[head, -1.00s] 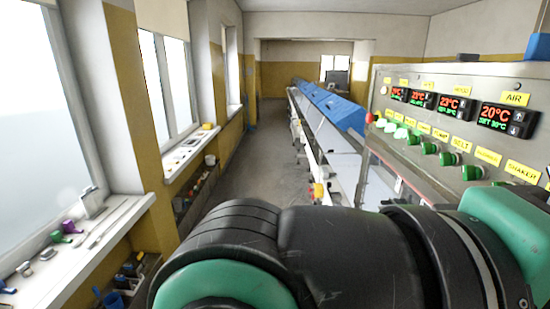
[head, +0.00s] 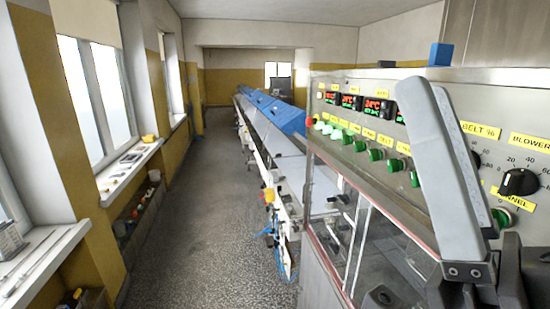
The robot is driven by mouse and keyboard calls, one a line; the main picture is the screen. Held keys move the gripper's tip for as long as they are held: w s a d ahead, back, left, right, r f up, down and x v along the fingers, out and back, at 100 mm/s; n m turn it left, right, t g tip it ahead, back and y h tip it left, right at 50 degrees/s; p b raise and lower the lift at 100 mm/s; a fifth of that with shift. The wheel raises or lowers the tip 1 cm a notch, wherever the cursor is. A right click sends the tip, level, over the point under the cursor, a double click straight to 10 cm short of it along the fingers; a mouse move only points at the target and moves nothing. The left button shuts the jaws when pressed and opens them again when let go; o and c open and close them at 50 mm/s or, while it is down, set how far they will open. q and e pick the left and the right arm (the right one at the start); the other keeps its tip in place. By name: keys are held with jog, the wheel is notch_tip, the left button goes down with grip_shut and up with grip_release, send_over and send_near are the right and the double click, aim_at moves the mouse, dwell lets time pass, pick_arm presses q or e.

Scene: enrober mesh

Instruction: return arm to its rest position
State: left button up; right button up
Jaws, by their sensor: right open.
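My right gripper (head: 450,185) is at the right of the head view, close to the camera. One long grey finger points up and slightly left, in front of the control panel (head: 340,100). Dark parts of the gripper show at the bottom right, and its other finger is not clearly seen. I see nothing held in it. It covers part of the panel's displays and labels; I cannot tell whether it touches the panel. My left gripper is not in view.
A glass-sided machine housing (head: 345,235) stands below the panel. A long conveyor line with blue covers (head: 270,105) runs to the back. The speckled floor aisle (head: 205,200) is clear. Window sills (head: 130,168) with small items line the left wall.

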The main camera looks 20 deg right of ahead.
jog(key=w+f+n+g+h, duration=0.1)
jog(key=w+f+n+g, duration=0.1)
jog(key=w+f, duration=0.15)
notch_tip(320, 180, up, 20)
jog(key=p, duration=1.9)
jog(key=shift+n, duration=0.3)
